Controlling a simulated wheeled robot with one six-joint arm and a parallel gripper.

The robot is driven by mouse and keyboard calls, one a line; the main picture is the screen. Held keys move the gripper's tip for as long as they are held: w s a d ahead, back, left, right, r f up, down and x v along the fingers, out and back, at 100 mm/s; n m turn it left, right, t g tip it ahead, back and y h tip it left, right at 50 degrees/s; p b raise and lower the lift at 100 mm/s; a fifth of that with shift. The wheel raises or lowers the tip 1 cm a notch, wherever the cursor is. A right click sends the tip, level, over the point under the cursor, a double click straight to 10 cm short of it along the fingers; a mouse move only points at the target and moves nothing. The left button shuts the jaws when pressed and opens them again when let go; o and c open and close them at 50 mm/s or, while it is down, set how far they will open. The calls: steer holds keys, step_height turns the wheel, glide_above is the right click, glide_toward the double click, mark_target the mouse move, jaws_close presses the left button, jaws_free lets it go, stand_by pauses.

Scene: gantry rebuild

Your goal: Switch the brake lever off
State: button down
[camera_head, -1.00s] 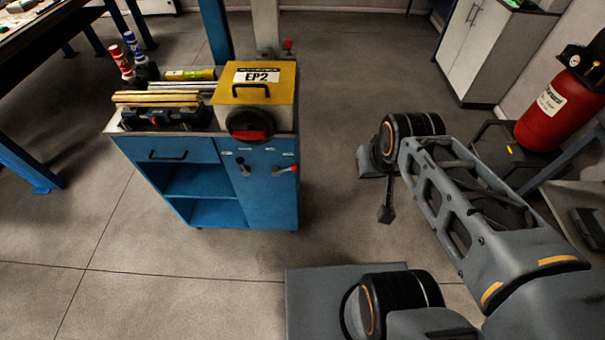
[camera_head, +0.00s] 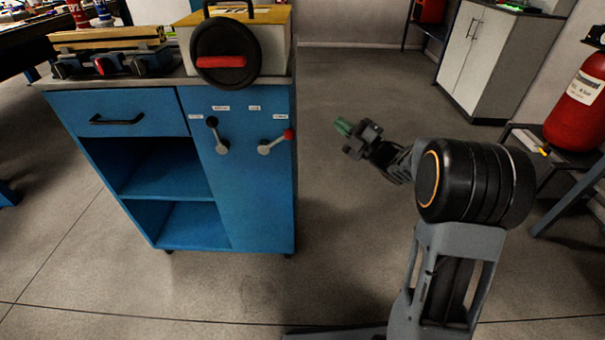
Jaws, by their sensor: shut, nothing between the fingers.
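Two levers sit on the front panel of the blue cabinet (camera_head: 245,195). The black-knobbed lever (camera_head: 217,135) tilts up and to the left from its pivot. The red-knobbed lever (camera_head: 276,143) tilts up and to the right. Small white labels stand above them, too small to read, so I cannot tell which lever is the brake. My gripper (camera_head: 341,126) has green fingertips, is shut and empty, and is in the air to the right of the cabinet. It touches neither lever.
A yellow-topped machine with a black handwheel (camera_head: 225,72) and red grip overhangs the cabinet front above the levers. A drawer handle (camera_head: 116,121) sticks out at left. A red extinguisher (camera_head: 578,108) stands at right. The floor right of the cabinet is open.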

steer(key=s+d+f+n+g+y+b, duration=0.1)
steer(key=s+f+n+g+y+b, duration=0.4)
steer(key=f, duration=0.6)
steer(key=n+g+y+b, duration=0.1)
steer(key=n+g+y, duration=0.1)
steer(key=n+g, duration=0.1)
steer(key=shift+f+y, duration=0.15)
steer(key=shift+y, duration=0.15)
